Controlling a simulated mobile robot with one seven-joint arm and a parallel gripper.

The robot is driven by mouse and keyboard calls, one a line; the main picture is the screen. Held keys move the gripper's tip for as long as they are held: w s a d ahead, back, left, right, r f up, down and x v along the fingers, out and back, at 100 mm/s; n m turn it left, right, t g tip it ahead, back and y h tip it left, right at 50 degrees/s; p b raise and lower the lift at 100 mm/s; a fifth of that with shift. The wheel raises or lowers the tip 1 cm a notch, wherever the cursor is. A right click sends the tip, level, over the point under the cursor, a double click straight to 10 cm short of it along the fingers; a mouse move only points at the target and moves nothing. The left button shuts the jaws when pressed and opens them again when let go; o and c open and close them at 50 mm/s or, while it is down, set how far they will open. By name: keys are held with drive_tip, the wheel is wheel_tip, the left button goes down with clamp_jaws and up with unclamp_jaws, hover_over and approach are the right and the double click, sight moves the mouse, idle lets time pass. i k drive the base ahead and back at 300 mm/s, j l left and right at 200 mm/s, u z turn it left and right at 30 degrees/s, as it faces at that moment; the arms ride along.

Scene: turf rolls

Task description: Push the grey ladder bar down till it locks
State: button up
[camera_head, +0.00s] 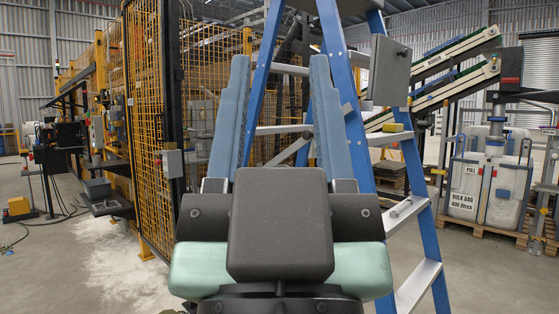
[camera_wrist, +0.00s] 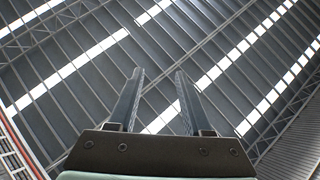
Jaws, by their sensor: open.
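A blue stepladder (camera_head: 345,95) stands upright in front of me, with pale grey treads on its right side. Behind my gripper, a grey slanted bar (camera_head: 292,149) crosses between its legs, partly hidden by my right finger; I cannot tell whether it is locked. My gripper (camera_head: 281,62) points upward in the head view, its two blue-grey fingers wide apart with nothing between them. The ladder lies beyond the fingers, and no contact can be made out. In the wrist view my gripper (camera_wrist: 160,72) is open against the roof; no ladder shows there.
A yellow mesh fence (camera_head: 150,130) with a dark post stands at the left. A grey box (camera_head: 390,70) is at the ladder's upper right. A conveyor (camera_head: 450,70) and a bulk bag (camera_head: 485,190) on a pallet stand at the right. Open floor lies at both sides.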

sight(307, 136)
drive_tip(key=i+j, duration=0.1)
drive_tip(key=i, duration=0.85)
drive_tip(key=i+j, duration=0.15)
drive_tip(key=i, duration=0.8)
